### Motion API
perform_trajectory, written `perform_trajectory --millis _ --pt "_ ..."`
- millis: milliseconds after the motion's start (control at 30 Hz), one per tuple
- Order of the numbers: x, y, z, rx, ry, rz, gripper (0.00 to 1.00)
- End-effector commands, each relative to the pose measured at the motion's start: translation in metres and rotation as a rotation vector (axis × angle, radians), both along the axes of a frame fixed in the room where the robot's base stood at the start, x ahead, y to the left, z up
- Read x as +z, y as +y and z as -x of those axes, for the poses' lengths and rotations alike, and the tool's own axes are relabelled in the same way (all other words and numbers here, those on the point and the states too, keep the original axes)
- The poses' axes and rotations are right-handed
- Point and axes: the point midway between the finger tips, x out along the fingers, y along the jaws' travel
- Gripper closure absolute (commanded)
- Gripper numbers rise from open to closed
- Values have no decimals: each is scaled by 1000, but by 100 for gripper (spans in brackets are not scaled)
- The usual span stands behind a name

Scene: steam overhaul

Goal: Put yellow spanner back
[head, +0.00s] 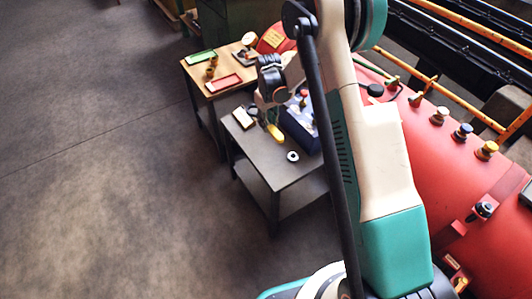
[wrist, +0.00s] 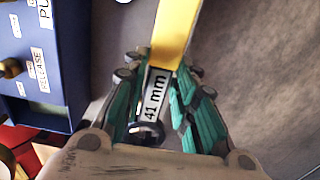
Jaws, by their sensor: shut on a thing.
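The yellow spanner (wrist: 175,35) runs up from between my gripper's fingers in the wrist view. A pale plate marked "41 mm" (wrist: 155,95) lies between the fingers, with a dark ring below it. My gripper (wrist: 160,95) has its green fingers closed around the spanner. In the head view the spanner's yellow part (head: 274,132) shows over the grey table (head: 262,160); my gripper there is small and partly hidden by my arm. I cannot tell whether the spanner touches the table.
A dark blue box (wrist: 60,95) with "RELEASE" lettering and a brass knob stands close on the left in the wrist view. A white ring (head: 292,156) and a pale tray (head: 243,118) lie on the grey table. A wooden table (head: 200,73) holds green and red trays.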

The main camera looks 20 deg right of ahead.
Motion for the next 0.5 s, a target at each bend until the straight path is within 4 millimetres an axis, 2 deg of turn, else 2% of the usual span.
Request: perform_trajectory --millis 33,500 --pt "-12 0 0 0 0 0 100" --pt "-119 0 0 -1 0 0 100"
